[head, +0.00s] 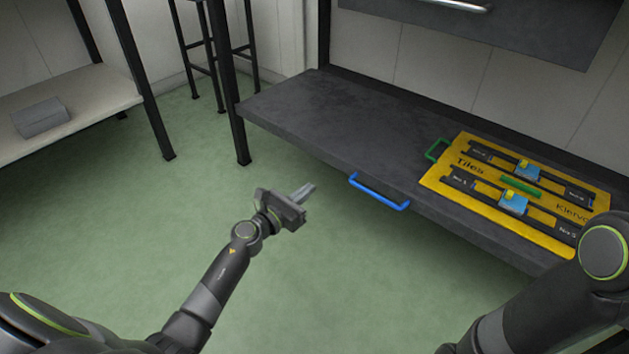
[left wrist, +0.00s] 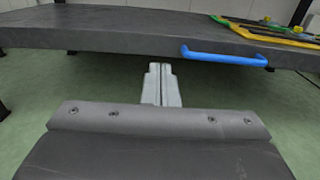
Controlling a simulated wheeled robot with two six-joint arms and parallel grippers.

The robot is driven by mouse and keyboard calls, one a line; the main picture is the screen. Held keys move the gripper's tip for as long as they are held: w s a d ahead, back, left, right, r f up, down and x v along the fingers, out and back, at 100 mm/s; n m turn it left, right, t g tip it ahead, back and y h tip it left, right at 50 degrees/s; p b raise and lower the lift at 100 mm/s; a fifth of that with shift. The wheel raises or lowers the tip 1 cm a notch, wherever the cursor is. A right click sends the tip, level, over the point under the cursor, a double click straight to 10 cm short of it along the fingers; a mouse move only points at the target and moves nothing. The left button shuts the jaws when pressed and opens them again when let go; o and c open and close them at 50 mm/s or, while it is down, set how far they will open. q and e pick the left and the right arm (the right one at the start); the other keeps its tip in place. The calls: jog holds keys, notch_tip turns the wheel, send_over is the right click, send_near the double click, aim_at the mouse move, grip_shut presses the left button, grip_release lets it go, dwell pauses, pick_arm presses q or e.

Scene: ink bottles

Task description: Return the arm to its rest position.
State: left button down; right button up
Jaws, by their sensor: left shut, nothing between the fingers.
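My left gripper (head: 304,192) is over the green floor in front of the dark workbench, left of the blue handle on its front edge. Its fingers are together with nothing between them. They also show closed in the left wrist view (left wrist: 161,86), pointing towards the bench front and apart from it. My right arm (head: 560,290) comes in at the lower right. Its gripper is out of the picture.
The dark workbench (head: 330,115) carries a yellow tile board (head: 470,198) with blue blocks and green handles. A blue handle (head: 380,192) sticks out from the bench front. A shelf with a grey box (head: 40,117) stands at the left. The floor (head: 150,220) between is clear.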

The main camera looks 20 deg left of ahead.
pick_arm(q)
jog(key=shift+s+a, duration=0.15)
jog(key=shift+s, duration=0.25)
